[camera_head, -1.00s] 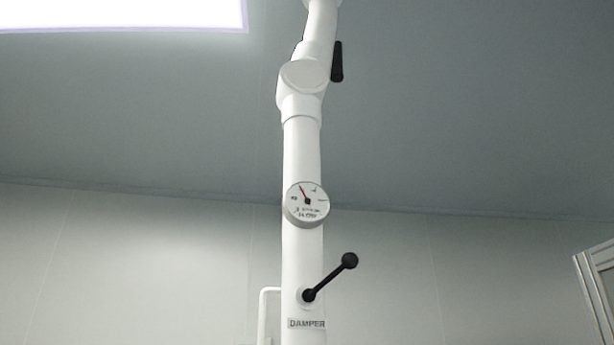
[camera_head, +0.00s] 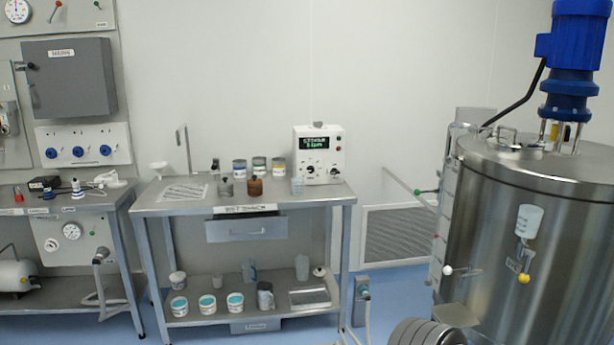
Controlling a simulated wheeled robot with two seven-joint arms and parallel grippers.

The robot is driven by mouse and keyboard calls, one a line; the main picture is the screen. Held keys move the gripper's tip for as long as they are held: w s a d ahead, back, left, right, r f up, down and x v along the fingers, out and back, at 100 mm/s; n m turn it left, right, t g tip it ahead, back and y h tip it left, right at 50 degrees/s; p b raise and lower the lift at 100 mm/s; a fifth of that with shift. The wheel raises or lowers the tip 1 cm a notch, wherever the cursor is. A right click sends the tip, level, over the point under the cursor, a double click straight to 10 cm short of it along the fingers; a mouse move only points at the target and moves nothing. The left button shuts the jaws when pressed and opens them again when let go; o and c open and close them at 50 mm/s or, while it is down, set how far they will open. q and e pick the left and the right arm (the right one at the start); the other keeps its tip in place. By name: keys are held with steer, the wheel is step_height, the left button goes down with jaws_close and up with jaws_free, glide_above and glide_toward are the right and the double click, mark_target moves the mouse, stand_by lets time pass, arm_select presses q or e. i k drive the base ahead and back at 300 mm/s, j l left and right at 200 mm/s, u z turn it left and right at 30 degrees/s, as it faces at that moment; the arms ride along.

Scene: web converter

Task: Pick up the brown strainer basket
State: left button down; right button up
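A small brown vessel (camera_head: 255,187) stands upright on the steel table (camera_head: 330,193) in the middle left of the head view. It is the only brown container I can make out, and it matches the brown strainer basket in colour. It is too small to see any mesh. A grey cup (camera_head: 226,188) stands just to its left. Neither of my grippers is in view.
A white box with a green display (camera_head: 319,155) and several small tins stand behind it. A lower shelf holds tubs and jugs. A large steel tank (camera_head: 535,240) fills the right.

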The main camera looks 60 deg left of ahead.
mark_target(255, 187)
steer(key=u, duration=2.3)
steer(key=i+l+z, duration=0.15)
steer(key=i+z, duration=0.15)
steer(key=i, duration=1.1)
steer(key=i+j+z, duration=0.15)
steer(key=i+z, duration=0.15)
steer(key=i, duration=1.1)
